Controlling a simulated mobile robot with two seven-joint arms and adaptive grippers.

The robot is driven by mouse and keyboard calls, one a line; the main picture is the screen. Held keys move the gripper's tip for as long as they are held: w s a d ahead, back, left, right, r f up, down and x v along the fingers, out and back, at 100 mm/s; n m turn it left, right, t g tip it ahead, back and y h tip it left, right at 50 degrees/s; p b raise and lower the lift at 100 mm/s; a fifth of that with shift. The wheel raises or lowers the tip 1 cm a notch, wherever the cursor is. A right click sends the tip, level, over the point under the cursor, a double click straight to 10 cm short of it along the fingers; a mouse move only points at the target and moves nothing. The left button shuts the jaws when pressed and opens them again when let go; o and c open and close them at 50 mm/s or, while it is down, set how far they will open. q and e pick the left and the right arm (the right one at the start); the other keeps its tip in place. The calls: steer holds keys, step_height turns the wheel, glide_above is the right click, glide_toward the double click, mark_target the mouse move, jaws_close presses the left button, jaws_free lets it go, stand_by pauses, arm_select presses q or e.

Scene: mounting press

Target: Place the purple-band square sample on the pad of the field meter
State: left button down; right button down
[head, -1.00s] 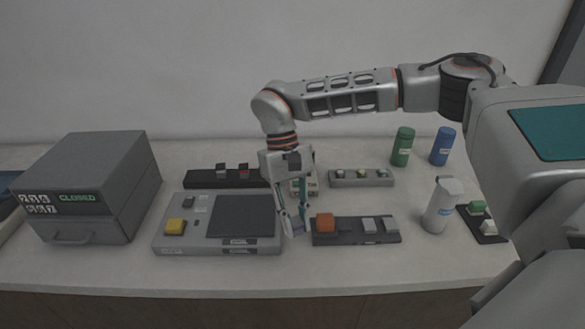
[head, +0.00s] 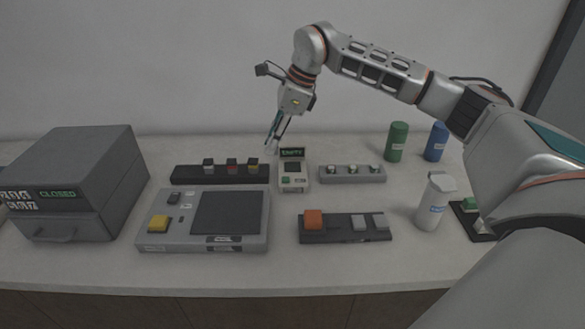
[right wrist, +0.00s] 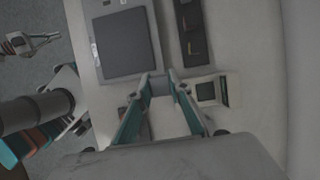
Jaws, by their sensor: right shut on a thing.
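My right gripper (head: 270,148) is raised over the back of the table, near the right end of the dark rear rack and left of the field meter. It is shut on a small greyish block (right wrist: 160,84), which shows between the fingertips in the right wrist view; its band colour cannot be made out. The field meter (head: 293,180) is a small pale device whose raised display reads EMPTY; it also shows in the right wrist view (right wrist: 224,91). Part of what looks like my left gripper (right wrist: 44,40) shows at the far left there; its finger state is unclear.
The dark rear rack (head: 190,177) holds several small blocks. A grey panel device (head: 180,238) with a yellow button lies in front. A grey rack (head: 340,179), front rack (head: 345,238), green bottle (head: 396,143), blue bottle (head: 435,143) and white bottle (head: 434,205) stand rightward. A grey cabinet (head: 85,170) stands left.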

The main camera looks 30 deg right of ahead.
steer(key=w+d+r+m+t+h, duration=0.25)
steer(key=w+d+r+m, duration=0.2)
steer(key=m, duration=0.45)
step_height(320, 180, up, 2)
steer(key=m+g+h, duration=0.1)
steer(key=m+h, duration=0.3)
steer(key=m, duration=0.5)
glide_above(292, 164)
steer(key=s, duration=0.1)
steer(key=f, duration=0.6)
steer(key=f+b, duration=0.1)
steer(key=f, duration=0.6)
steer(key=f+b, duration=0.1)
steer(key=f, duration=0.5)
steer(key=shift+a+f, duration=0.2)
steer(key=shift+a, duration=0.1)
steer(key=shift+f, duration=0.1)
steer(key=c, duration=1.8)
jaws_free()
steer(key=shift+s, duration=0.1)
steer(key=shift+c, duration=0.2)
steer(key=shift+r, duration=0.5)
steer(key=v, duration=1.1)
steer(key=shift+p, duration=0.3)
